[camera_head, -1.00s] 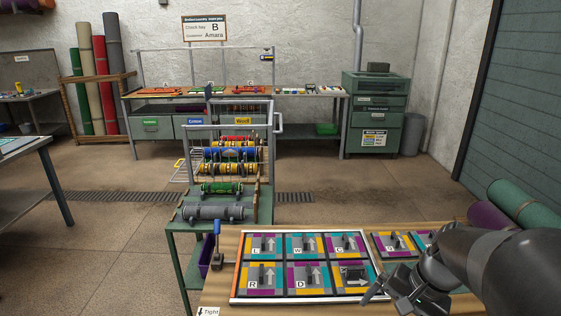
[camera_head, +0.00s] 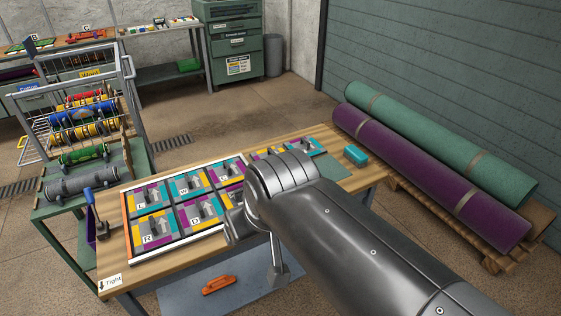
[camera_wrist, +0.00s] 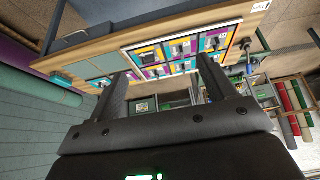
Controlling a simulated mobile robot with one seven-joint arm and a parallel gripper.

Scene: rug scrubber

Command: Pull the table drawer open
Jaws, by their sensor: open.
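The wooden work table (camera_head: 150,268) stands in front of me with a framed board of coloured tiles on top. In the wrist view the table (camera_wrist: 98,47) appears upside down, its near edge towards the top. Beyond that edge is a blue-grey surface with a dark bar (camera_wrist: 75,39), which looks like the drawer front and its handle. My gripper (camera_wrist: 162,78) is open and empty, its two fingers apart over the tabletop picture and clear of the bar. In the head view my arm hides the gripper's fingers and the table's right front, so the drawer cannot be made out there.
A framed tile board (camera_head: 128,205) covers much of the tabletop. A teal block (camera_head: 355,155) lies at its right end. Rolled purple (camera_head: 420,170) and green rugs lie on a pallet to the right. A green cart (camera_head: 50,205) stands left. An orange item (camera_head: 218,285) lies below the front edge.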

